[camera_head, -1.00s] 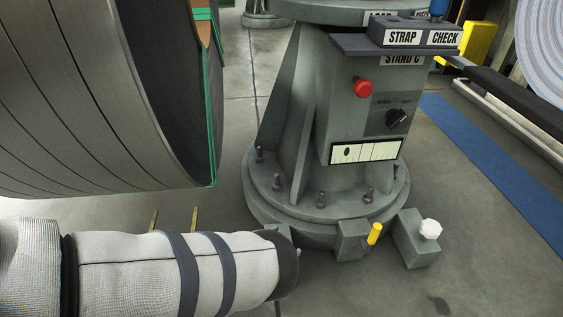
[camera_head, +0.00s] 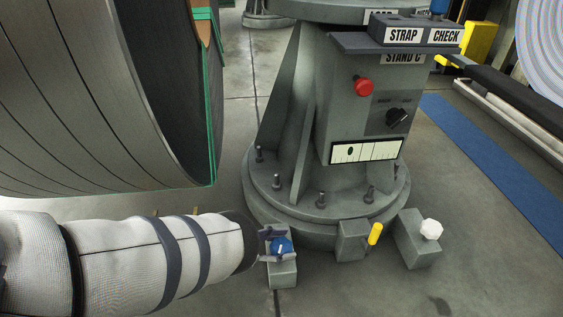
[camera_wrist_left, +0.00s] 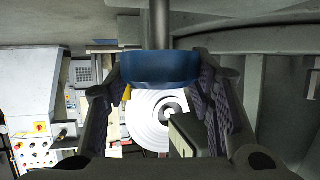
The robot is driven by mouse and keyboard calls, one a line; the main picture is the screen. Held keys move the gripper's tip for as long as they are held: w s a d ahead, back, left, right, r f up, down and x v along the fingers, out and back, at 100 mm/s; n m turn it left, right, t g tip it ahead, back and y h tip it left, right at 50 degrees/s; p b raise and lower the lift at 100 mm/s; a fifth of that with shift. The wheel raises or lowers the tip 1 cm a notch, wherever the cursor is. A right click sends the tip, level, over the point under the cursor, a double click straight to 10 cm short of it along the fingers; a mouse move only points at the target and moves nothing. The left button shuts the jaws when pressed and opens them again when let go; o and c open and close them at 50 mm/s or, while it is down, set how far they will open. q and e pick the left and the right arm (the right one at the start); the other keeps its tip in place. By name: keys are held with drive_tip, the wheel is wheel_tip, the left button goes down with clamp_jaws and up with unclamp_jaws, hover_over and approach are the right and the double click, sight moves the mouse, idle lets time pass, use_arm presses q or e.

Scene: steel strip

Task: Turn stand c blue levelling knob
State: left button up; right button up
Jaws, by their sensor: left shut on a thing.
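The blue levelling knob (camera_head: 282,246) sits on a small grey foot block (camera_head: 282,273) at the front left of stand C's round base (camera_head: 300,215). My left gripper (camera_head: 272,243) reaches it from the left, and its fingers are partly hidden by the sleeved arm and the knob. In the left wrist view, the blue knob (camera_wrist_left: 160,68) is between the two fingers of my left gripper (camera_wrist_left: 160,88), on a dark vertical stem. The gripper is shut on it. My right gripper is in neither view.
A yellow knob (camera_head: 375,233) and a white knob (camera_head: 431,229) are on neighbouring blocks to the right. Stand C's panel has a red button (camera_head: 363,88) and a black dial (camera_head: 397,118). A large steel coil (camera_head: 100,100) hangs over the arm at left. Floor is clear in front.

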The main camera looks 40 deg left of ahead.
use_arm(q)
drive_tip(key=m+g+h+b, duration=0.2)
drive_tip(key=m+h+b, duration=0.1)
drive_tip(key=m+h, duration=0.1)
drive_tip(key=shift+a+f+g, duration=0.1)
drive_tip(key=shift+g, duration=0.3)
drive_tip(key=shift+m+g+h+b, duration=0.65)
drive_tip(key=shift+m+g+h, duration=0.25)
drive_tip(key=shift+m+g, duration=0.5)
drive_tip(key=o, duration=1.2)
drive_tip(key=shift+c, duration=0.2)
